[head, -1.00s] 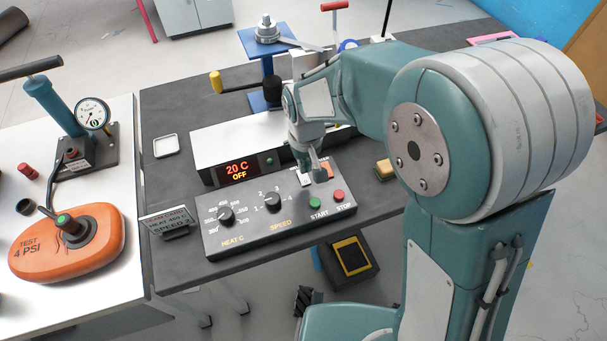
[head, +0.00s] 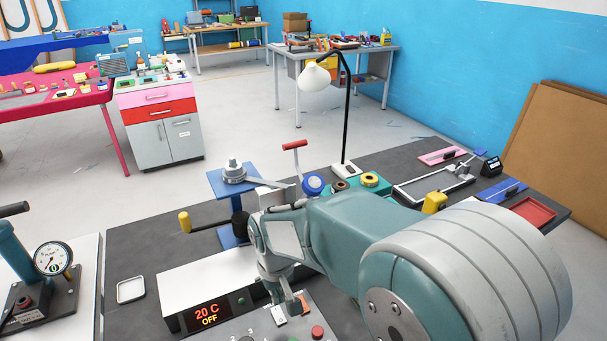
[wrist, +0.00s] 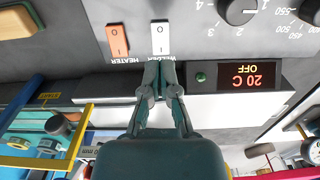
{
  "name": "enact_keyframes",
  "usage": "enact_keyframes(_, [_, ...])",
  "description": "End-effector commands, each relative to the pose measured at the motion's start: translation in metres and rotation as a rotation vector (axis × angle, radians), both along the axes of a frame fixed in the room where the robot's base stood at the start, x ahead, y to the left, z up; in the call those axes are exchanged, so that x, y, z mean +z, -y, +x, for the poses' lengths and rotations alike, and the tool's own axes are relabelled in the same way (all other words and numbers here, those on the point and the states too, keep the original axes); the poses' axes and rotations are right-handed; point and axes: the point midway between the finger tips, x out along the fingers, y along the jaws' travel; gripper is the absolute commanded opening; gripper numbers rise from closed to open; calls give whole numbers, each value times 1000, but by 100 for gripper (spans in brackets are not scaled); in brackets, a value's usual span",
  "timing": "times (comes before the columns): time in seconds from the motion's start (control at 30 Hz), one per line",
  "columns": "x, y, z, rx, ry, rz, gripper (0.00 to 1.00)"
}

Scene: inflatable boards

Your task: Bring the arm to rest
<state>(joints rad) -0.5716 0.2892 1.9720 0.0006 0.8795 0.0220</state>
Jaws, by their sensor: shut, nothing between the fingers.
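My arm reaches out over the grey table (head: 130,238) from the lower right in the head view. My gripper (head: 291,308) points down over the welder's control panel (head: 262,327). In the wrist view my gripper (wrist: 160,66) has its fingers together and empty, with the tips close to the white welder switch (wrist: 160,38). I cannot tell whether they touch it. The orange heater switch (wrist: 118,40) is beside it. The welder display (head: 209,313) reads 20 C, OFF. The lower part of the panel is outside the head view.
A lever with a yellow knob (head: 185,221) and a blue stand (head: 234,185) rise behind the welder. A black lamp (head: 347,110) stands farther back. A pump with a gauge (head: 53,258) is at the left.

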Motion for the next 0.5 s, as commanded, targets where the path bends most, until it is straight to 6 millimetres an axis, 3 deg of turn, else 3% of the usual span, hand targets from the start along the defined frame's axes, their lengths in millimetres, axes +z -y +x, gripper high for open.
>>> enact_keyframes(0.17, [29, 29, 0, -54, 44, 27, 0])
enact_keyframes(0.5, [106, 129, -34, -246, 203, 94, 0])
